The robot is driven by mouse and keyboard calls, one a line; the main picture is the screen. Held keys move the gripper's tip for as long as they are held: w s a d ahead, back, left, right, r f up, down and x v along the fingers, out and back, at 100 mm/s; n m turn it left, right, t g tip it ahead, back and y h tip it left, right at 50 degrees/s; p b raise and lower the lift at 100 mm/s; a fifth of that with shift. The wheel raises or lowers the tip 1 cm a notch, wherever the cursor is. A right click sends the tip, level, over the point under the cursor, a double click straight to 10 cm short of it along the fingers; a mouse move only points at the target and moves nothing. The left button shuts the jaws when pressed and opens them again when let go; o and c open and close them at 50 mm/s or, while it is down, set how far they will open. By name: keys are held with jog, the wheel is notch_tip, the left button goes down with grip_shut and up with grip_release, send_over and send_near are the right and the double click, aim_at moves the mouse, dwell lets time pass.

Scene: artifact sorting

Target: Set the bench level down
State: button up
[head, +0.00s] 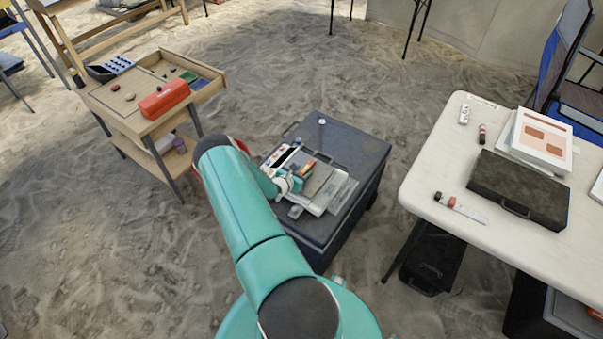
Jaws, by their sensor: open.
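My gripper (297,180) is small and partly hidden by my teal arm. It is over the light tray (334,196) on top of the dark grey case (362,148) in the middle. The jaws are open. Small orange and teal shapes show at the gripper, beside a flat grey-brown piece on the tray. I cannot tell for sure which item is the bench level. Whether the gripper touches anything is too small to tell.
A wooden sorting table (130,122) with a red-orange box (164,99) stands at the left. A white table (425,192) at the right holds a dark flat case (518,190), papers and small bottles. The dark case's far top is mostly clear.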

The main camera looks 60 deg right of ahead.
jog(key=v, duration=1.2)
jog(key=w+a+r+m+y, duration=0.1)
jog(key=w+a+r+m, duration=0.3)
jog(key=r, duration=0.6)
jog(key=w+a+r+m+y, duration=0.2)
jog(key=a+r+m, duration=0.2)
jog(key=a+r, duration=0.45)
jog(key=w+a+r+m+y, duration=0.1)
jog(key=w+a+r+m, duration=0.25)
jog(key=r, duration=0.75)
jog(key=s+a+r+m+t+y, duration=0.1)
jog(key=s+a+r+t+y, duration=0.1)
jog(key=a+r, duration=0.5)
jog(key=s+a+r+m+t+y, duration=0.2)
jog(key=s+a+r+t+y, duration=0.1)
jog(key=a, duration=1)
jog(key=s+a+r+m+t+y, duration=0.1)
jog(key=s+a+r+y, duration=0.3)
jog(key=a+r, duration=0.6)
jog(key=s+a+t, duration=0.1)
jog(key=s, duration=0.1)
jog(key=shift+s+r+m+t, duration=0.3)
jog(key=shift+s+r+m, duration=0.05)
jog(key=shift+s+r, duration=0.05)
